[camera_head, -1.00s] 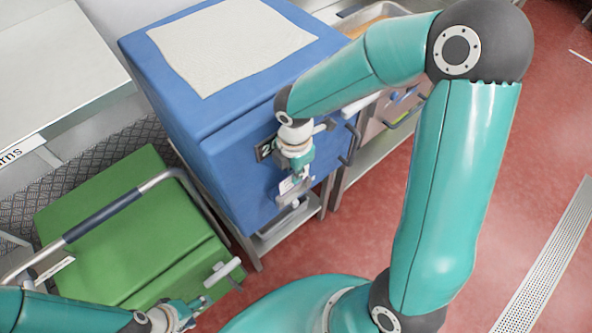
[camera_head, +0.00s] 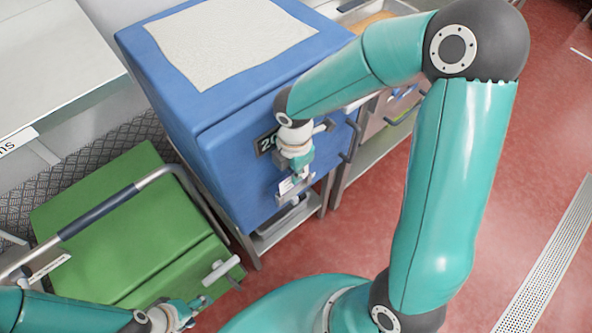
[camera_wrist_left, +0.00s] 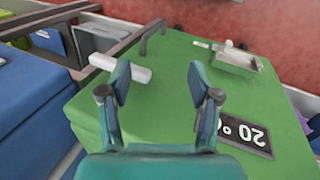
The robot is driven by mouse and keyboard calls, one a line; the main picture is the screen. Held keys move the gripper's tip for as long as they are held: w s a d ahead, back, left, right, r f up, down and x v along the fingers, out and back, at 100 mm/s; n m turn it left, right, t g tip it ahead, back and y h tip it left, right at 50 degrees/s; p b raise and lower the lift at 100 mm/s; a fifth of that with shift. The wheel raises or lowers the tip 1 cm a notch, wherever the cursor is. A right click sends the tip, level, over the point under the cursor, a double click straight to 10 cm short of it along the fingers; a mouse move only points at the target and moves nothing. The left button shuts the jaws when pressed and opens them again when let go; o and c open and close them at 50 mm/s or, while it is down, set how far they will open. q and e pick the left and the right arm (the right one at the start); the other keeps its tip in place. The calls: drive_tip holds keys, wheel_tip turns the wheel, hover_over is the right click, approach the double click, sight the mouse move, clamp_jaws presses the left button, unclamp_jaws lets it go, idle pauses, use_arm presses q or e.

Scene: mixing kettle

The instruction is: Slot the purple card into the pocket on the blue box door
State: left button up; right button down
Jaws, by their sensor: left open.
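The blue box (camera_head: 215,125) stands in the middle of the head view, with its door facing the lower right. The door carries a dark number label (camera_head: 266,142), a white tag (camera_head: 286,186) and a small metal holder below. My right gripper (camera_head: 303,178) is close in front of this door, beside the tag. Its fingers are too small and covered to read. I cannot make out the purple card. My left gripper (camera_head: 188,312) is at the front of the green box (camera_head: 120,225). In the left wrist view, the left gripper (camera_wrist_left: 160,80) is open and empty over a green surface.
A beige cloth (camera_head: 230,40) lies on the blue box. A metal tray (camera_head: 370,15) is behind.

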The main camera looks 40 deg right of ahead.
drive_tip(key=shift+f+b, duration=0.7)
drive_tip(key=shift+f, duration=0.3)
drive_tip(key=shift+r, duration=0.1)
drive_tip(key=shift+s, duration=0.1)
drive_tip(key=c, duration=1.2)
unclamp_jaws()
drive_tip(key=shift+c, duration=0.2)
drive_tip(key=o, duration=0.5)
